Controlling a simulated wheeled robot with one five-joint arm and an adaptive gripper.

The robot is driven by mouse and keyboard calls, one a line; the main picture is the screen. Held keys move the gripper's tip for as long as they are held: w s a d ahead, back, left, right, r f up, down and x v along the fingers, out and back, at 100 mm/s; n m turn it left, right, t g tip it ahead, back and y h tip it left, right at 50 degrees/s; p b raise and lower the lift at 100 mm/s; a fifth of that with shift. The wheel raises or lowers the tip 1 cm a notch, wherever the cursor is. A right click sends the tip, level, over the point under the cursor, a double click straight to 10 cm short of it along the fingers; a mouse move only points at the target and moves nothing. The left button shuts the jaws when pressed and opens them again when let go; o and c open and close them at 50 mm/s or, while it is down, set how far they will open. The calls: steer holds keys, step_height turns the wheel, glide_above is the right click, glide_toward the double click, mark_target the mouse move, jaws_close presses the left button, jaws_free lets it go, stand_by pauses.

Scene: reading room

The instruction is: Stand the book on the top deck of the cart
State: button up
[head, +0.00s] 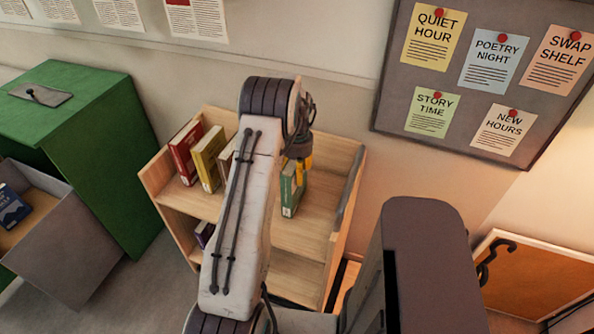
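The cart (322,223) is a pale wooden book cart against the wall, with a top deck and a lower shelf. A green book (288,193) stands upright, or nearly so, at the top deck, right of my arm. My gripper (302,168) is at the upper part of this book, and a yellow finger shows beside it. My arm hides part of the deck and the gripper's other side. I cannot tell if the fingers are closed on the book or if its lower edge touches the deck.
A red book (186,152) and a yellow book (209,158) stand on the deck's left part, with another partly hidden beside them. A green cabinet (110,150) and a grey bin (75,245) holding a blue book (12,206) are at left. A notice board (397,115) hangs at right.

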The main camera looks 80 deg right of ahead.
steer(key=o, duration=1.2)
step_height(320, 180, up, 12)
steer(key=shift+r+b, duration=0.1)
steer(key=shift+b, duration=0.35)
